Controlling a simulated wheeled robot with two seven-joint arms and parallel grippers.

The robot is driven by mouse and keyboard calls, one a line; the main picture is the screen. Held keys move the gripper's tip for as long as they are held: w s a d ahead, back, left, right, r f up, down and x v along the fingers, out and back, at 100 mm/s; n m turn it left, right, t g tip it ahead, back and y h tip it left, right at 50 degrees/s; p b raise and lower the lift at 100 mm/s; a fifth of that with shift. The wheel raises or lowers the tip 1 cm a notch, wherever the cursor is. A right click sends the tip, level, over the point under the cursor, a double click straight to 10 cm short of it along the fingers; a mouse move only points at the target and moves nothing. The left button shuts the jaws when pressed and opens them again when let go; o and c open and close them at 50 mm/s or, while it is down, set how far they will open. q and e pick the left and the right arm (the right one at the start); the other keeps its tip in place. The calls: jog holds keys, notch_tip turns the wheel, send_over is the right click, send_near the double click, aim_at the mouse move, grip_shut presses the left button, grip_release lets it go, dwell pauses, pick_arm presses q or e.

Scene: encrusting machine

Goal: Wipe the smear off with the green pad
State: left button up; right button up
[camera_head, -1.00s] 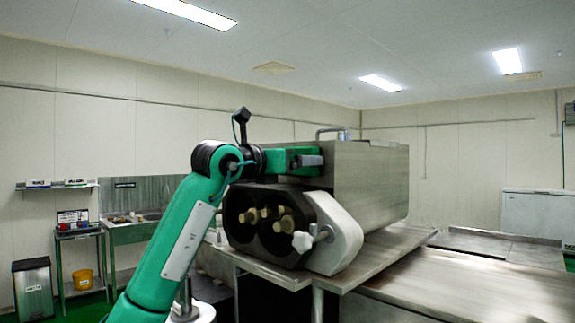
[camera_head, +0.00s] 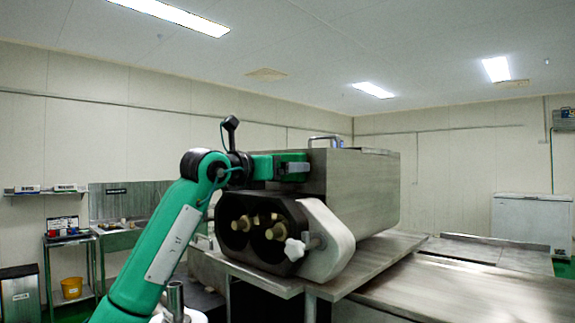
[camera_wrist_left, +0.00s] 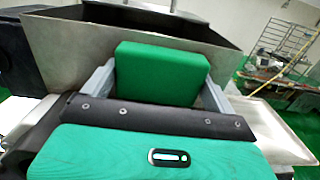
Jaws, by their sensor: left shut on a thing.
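The green pad (camera_wrist_left: 160,74) is a thick block seen in the left wrist view, held between the two grey fingers of my left gripper (camera_wrist_left: 160,90). In the head view my left gripper (camera_head: 297,168) reaches in from the left at the upper front of the steel encrusting machine (camera_head: 362,190), above its dark front with brass-coloured parts. In the left wrist view the machine's open steel hopper (camera_wrist_left: 75,50) lies just beyond the pad. I cannot tell whether the pad touches the machine. I cannot make out the smear in either view. My right gripper does not show.
A white star-shaped knob (camera_head: 295,249) and a pale curved cover (camera_head: 330,245) stick out at the machine's front. A steel table (camera_head: 470,295) extends to the right, its top clear. A sink and a small cart with a yellow bucket (camera_head: 71,287) stand at the far left.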

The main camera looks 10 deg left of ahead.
pick_arm(q)
jog(key=shift+w+a+f, duration=0.1)
jog(key=shift+w+a, duration=0.05)
jog(key=shift+s+a+f+b, duration=0.25)
jog(key=shift+s+a+b, duration=0.1)
jog(key=shift+b, duration=0.3)
jog(key=b+v, duration=0.2)
jog(key=v, duration=0.2)
jog(key=shift+s+r, duration=0.15)
jog(key=shift+s, duration=0.1)
jog(key=shift+s+a+r, duration=0.1)
jog(key=shift+s+a, duration=0.05)
